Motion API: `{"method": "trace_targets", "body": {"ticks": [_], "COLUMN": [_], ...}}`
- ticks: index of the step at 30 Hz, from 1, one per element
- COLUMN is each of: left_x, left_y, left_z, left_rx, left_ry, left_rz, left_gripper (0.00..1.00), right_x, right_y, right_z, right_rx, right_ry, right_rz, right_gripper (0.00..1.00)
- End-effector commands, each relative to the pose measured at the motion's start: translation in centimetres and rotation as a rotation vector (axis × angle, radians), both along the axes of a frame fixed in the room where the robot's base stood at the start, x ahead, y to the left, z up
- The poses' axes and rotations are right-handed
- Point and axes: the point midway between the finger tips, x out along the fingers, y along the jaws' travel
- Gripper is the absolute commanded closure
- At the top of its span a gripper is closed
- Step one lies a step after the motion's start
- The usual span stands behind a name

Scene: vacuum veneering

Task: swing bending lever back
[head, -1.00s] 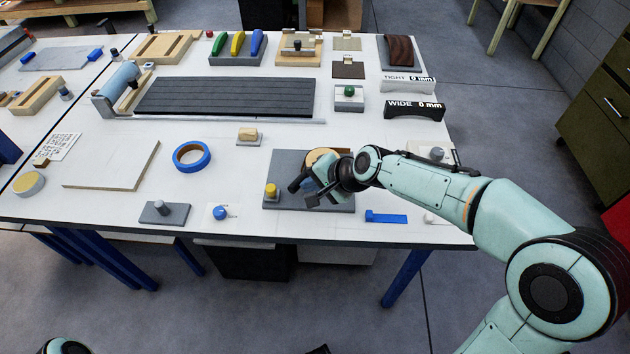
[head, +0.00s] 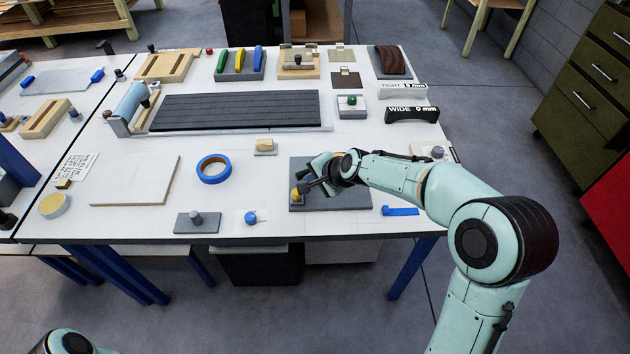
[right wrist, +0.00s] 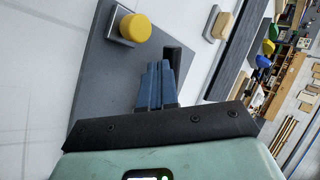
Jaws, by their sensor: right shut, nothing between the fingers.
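A grey bending plate (head: 345,203) lies near the front edge of the table. A yellow knob (head: 297,193) stands at its left side; in the right wrist view the yellow knob (right wrist: 135,29) sits on a small grey block. My right gripper (head: 308,187) is over the plate, close to the right of the knob. Its blue fingers (right wrist: 158,68) are shut and empty. A dark bar (right wrist: 180,60), possibly part of the lever, shows beside the fingertips; contact cannot be told. My left gripper is out of view.
Blue tape (head: 213,169) and a small grey block with a peg (head: 197,221) lie left of the plate. A blue strip (head: 400,211) lies to its right. A wooden block (head: 264,146) stands behind. White tabletop is clear between them.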

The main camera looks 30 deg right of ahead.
Motion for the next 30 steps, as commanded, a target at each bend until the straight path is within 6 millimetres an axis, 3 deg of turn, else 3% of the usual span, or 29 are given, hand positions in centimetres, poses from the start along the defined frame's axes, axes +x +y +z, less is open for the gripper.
{"method": "trace_targets", "body": {"ticks": [15, 30], "left_x": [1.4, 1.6], "left_y": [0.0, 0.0], "left_z": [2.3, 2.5], "left_rx": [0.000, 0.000], "left_ry": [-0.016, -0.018], "left_rz": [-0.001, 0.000], "left_gripper": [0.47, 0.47], "right_x": [3.5, 4.1], "right_y": [0.8, 0.8], "right_z": [0.0, -0.1], "right_rx": [0.000, 0.000], "right_ry": [0.003, 0.002], "right_rz": [0.009, 0.008], "right_gripper": [1.00, 1.00]}}
